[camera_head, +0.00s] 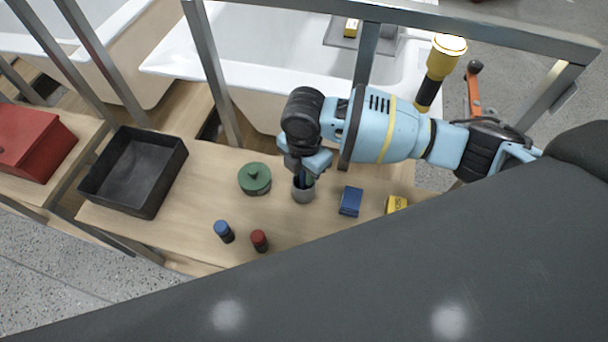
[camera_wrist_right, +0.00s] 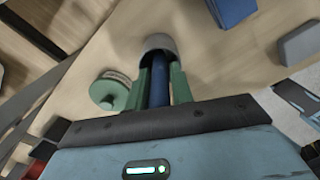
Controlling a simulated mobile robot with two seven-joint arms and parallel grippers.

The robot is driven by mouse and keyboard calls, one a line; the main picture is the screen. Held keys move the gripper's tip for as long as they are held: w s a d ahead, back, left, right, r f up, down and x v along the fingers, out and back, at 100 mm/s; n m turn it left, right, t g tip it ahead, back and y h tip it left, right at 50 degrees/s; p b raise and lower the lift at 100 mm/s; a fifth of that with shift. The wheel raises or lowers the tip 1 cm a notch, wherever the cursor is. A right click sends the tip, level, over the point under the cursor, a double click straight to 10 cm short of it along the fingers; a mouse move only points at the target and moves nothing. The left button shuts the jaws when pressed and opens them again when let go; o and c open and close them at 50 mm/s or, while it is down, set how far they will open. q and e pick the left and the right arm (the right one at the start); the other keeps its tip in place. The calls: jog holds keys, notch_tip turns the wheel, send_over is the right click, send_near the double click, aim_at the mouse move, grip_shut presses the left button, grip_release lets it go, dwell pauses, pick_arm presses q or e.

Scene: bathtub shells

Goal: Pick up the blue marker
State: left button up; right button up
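The blue marker (camera_wrist_right: 160,80) stands in a grey cup (camera_wrist_right: 160,42) in the right wrist view, its lower end hidden in the cup. My right gripper (camera_wrist_right: 160,72) points into the cup with its two green fingers on either side of the marker. The fingers are close to it, but I cannot tell if they press on it. In the head view, my right gripper (camera_head: 304,180) is over the grey cup (camera_head: 303,194) on the wooden table, and the marker is mostly hidden there. My left gripper is not in view.
A green lidded pot (camera_head: 255,179) stands just left of the cup, a blue box (camera_head: 350,201) and yellow item (camera_head: 396,204) to its right. Blue-topped (camera_head: 224,231) and red (camera_head: 259,240) small cylinders stand in front. A black tray (camera_head: 136,172) is at left. Metal frame bars rise behind.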

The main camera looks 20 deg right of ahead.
grip_shut()
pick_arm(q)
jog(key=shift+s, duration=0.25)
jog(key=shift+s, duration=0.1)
pick_arm(e)
jog(key=shift+r, duration=0.1)
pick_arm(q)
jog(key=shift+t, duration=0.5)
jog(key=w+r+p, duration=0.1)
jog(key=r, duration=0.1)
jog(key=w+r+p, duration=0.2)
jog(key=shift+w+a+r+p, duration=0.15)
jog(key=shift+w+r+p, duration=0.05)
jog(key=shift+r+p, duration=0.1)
pick_arm(e)
notch_tip(320, 180, up, 28)
